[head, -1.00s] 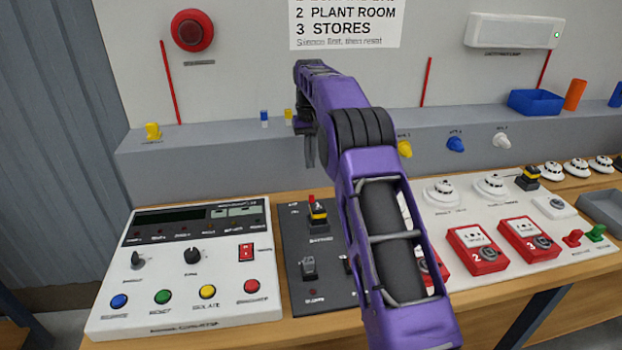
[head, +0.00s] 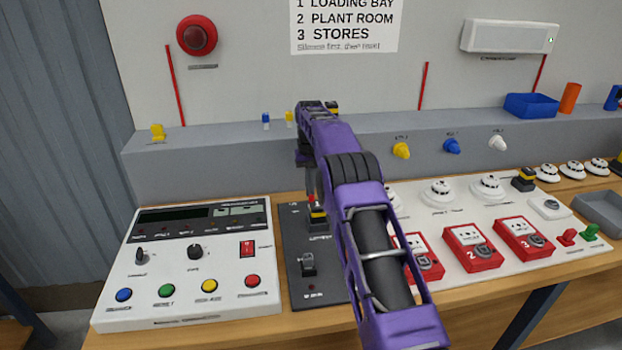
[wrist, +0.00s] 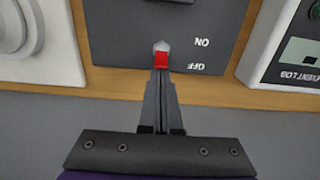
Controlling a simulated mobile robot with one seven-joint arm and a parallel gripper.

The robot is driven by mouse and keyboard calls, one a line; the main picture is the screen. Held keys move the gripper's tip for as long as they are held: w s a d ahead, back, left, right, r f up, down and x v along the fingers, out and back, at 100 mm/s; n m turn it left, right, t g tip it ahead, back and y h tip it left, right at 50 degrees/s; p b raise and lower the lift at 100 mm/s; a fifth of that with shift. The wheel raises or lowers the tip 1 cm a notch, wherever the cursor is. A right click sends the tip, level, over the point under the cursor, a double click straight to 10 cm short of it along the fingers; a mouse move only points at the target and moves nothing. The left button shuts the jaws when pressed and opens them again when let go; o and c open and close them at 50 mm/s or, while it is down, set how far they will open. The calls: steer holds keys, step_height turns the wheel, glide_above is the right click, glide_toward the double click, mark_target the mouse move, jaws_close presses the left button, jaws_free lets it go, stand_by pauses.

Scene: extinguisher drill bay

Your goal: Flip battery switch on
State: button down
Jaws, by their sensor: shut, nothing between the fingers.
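The battery switch is a small toggle with a red tip (wrist: 161,59) on a pale round base, on the dark panel (wrist: 120,45). ON and OFF are printed beside it, upside down in the wrist view; the red tip sits toward the OFF side. In the head view the red tip (head: 311,198) shows small at the back of the dark panel. My gripper (wrist: 161,72) is shut and empty, its fingertips right at the red tip; I cannot tell whether they touch. In the head view my gripper (head: 310,184) points down over the switch, partly hidden by my arm.
A black-and-yellow control (head: 318,215) stands just in front of the switch. A grey lever switch (head: 308,264) is nearer. A white control console (head: 185,300) lies left, red call points (head: 472,248) right. The grey ledge (head: 220,155) rises behind.

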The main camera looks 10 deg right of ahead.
steer(key=shift+f, duration=0.45)
steer(key=shift+b, duration=0.6)
